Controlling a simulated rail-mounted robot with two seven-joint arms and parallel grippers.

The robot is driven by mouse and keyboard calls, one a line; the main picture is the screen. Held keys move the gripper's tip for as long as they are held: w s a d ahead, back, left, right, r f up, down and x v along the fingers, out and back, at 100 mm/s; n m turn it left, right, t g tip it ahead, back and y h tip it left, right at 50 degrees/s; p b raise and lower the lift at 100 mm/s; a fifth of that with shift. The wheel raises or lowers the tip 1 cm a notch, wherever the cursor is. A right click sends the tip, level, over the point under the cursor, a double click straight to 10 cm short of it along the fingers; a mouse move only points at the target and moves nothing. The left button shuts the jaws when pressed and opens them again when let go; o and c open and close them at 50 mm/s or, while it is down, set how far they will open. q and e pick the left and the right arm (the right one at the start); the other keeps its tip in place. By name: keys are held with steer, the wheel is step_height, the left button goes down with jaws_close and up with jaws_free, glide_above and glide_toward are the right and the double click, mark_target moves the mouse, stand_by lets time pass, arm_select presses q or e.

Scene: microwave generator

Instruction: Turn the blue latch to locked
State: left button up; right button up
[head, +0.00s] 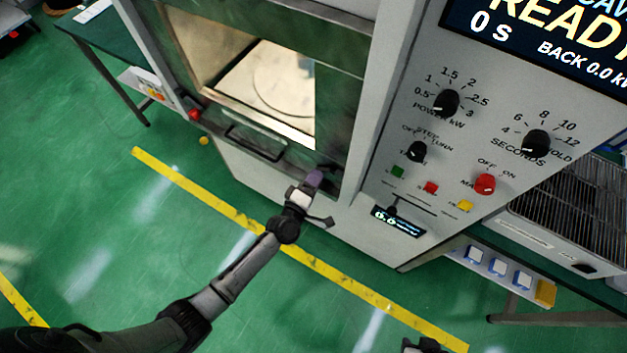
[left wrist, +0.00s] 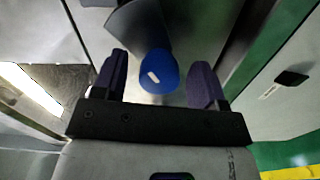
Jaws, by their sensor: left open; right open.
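The blue latch (left wrist: 157,75) shows in the left wrist view as a rounded blue end with a white mark, on a dark lever (left wrist: 138,25). My left gripper (left wrist: 160,88) is open, with one purple finger to each side of the blue end and visible gaps on both sides. In the head view my left gripper (head: 314,180) is at the lower right corner of the microwave door. The blue end is hidden there; a dark piece shows just beyond the fingers. Only the top of my right gripper (head: 421,346) shows, at the bottom edge of the head view, apart from the machine.
The door (head: 316,110) has a window and a dark bar handle (head: 254,143). The control panel (head: 400,118) with black knobs and a red switch (head: 485,184) lies to the right. A wire rack (head: 575,215) stands further right.

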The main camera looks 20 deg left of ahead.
arm_select(q)
steer(key=shift+s, duration=0.1)
steer(key=s+a, duration=0.2)
steer(key=s, duration=1.1)
steer(key=shift+s, duration=0.25)
